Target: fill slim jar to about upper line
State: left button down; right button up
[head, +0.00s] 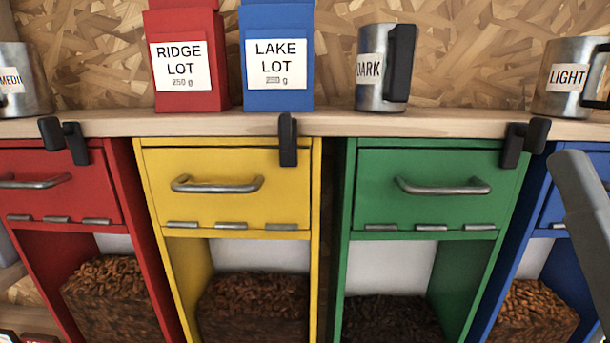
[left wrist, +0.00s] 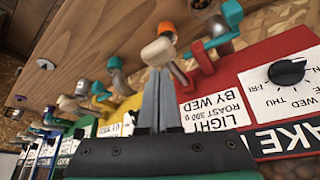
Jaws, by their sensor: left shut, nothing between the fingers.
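No slim jar and no fill line can be made out in either view. In the left wrist view my left gripper (left wrist: 158,78) is shut and empty, its two grey fingers together. My right gripper is not seen; a dark grey part at the head view's right edge appears to be my arm.
On the shelf (head: 430,121) stand a red RIDGE LOT box (head: 188,20), a blue LAKE LOT box (head: 278,22), a DARK mug (head: 372,45) and a LIGHT mug (head: 570,95). Black clips (head: 288,140) overhang its edge.

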pick_arm(q)
jog(key=shift+f, duration=0.15)
jog(key=shift+f+b, duration=0.75)
jog(key=shift+f, duration=0.9)
dwell(2.5)
notch_tip(320, 180, up, 3)
jog(key=p, duration=0.2)
jog(key=shift+p, duration=0.3)
jog(key=shift+r, duration=0.3)
notch_tip(320, 180, up, 5)
jog(key=shift+f, duration=0.1)
